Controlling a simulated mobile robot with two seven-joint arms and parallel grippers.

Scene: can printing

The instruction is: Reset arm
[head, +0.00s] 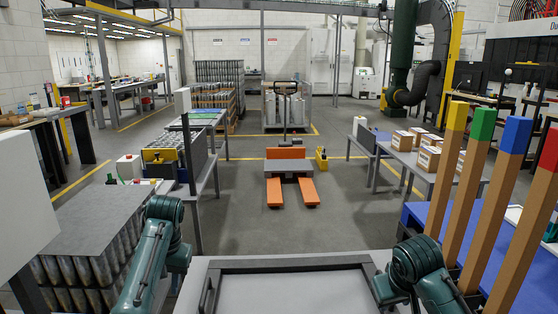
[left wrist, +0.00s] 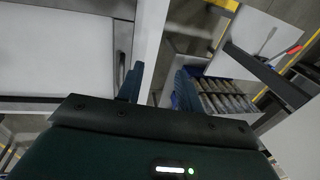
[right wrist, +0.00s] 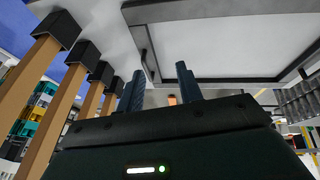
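My left arm (head: 155,250) is a green folded arm at the lower left of the head view. My right arm (head: 420,270) is folded at the lower right, close to the tall brown posts. In the left wrist view my left gripper (left wrist: 158,84) shows two blue-grey fingers spread apart with nothing between them. In the right wrist view my right gripper (right wrist: 160,88) also has its two fingers apart and empty. The fingertips of both grippers cannot be made out clearly in the head view.
A grey-topped surface with a dark frame (head: 290,264) lies between my arms. Stacked cans (head: 85,268) under a grey sheet stand at left. Brown posts with coloured tops (head: 478,195) rise at right. An orange pallet truck (head: 288,153) stands ahead on open floor.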

